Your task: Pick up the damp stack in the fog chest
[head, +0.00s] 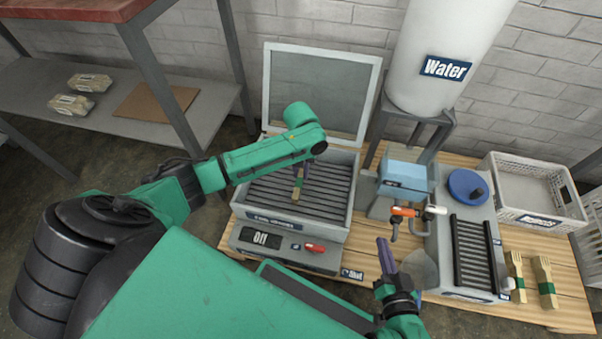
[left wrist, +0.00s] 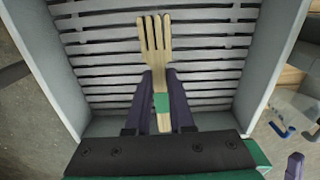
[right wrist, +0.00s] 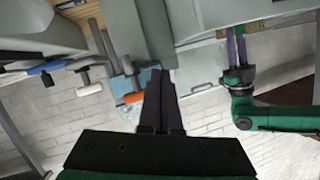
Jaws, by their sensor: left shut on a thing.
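The damp stack (head: 298,187) is a bundle of pale wooden forks with a green band. In the left wrist view the stack (left wrist: 155,45) points its tines away from me over dark slats. My left gripper (head: 301,172) is shut on its banded handle, inside the fog chest (head: 297,216). The chest is a grey box with a slatted floor, and its framed lid (head: 320,92) stands open at the back. I cannot tell whether the stack touches the slats. My right gripper (head: 382,243) is shut and empty, in front of the chest's right side; its fingers (right wrist: 160,85) lie together.
Right of the chest stand a light-blue bin (head: 405,176), an orange-handled tap (head: 404,212), a roller rack (head: 473,250) and a white crate (head: 540,190). Banded fork stacks (head: 545,282) lie at the right table edge. The water tank (head: 440,50) stands behind.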

